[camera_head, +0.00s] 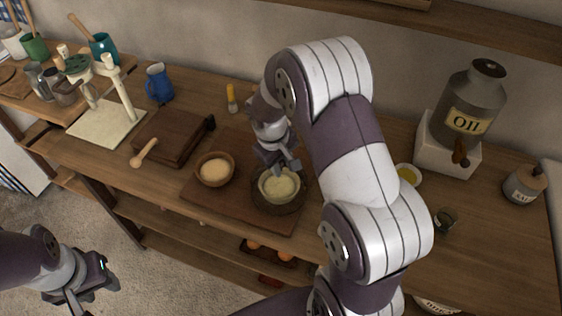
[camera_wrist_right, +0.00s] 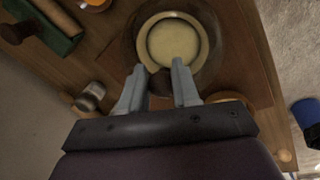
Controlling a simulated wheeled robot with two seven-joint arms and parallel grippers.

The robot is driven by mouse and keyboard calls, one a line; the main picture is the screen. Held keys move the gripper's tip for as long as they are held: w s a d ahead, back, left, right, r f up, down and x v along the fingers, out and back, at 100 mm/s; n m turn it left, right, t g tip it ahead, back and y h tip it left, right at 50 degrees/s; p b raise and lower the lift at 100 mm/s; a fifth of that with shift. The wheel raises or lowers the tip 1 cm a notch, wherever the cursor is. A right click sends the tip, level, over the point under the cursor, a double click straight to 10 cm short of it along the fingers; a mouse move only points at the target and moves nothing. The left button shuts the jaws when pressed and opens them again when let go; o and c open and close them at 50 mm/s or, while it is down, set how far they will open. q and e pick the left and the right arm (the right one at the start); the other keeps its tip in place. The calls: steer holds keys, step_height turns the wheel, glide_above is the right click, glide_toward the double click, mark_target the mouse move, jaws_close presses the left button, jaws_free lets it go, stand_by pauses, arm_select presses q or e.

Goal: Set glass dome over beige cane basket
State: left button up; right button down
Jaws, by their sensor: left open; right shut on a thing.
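The beige round basket (camera_head: 280,186) is on the wooden board under my right gripper; its pale round interior shows in the right wrist view (camera_wrist_right: 172,42). A dark see-through ring, which looks like the glass dome (camera_head: 297,201), surrounds the basket, and its edge also shows in the right wrist view (camera_wrist_right: 217,42). I cannot tell whether the dome's rim touches the board. My left gripper (camera_head: 88,290) is open and empty, low at the left, off the counter.
The wooden board (camera_head: 218,207) also bears a brown bowl (camera_head: 214,170) of pale contents, left of the basket. A dark wooden block (camera_head: 178,137) lies further left. An oil urn (camera_head: 470,110), a small yellow dish (camera_head: 408,174) and a small jar (camera_head: 446,218) stand to the right.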

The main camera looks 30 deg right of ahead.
steer(key=c, duration=0.8)
jaws_free()
steer(key=shift+o, duration=0.2)
steer(key=shift+r, duration=0.1)
step_height(320, 180, up, 12)
steer(key=a, duration=0.2)
steer(key=shift+s+a+r, duration=0.15)
steer(key=shift+s+r, duration=0.05)
steer(key=shift+s, duration=0.05)
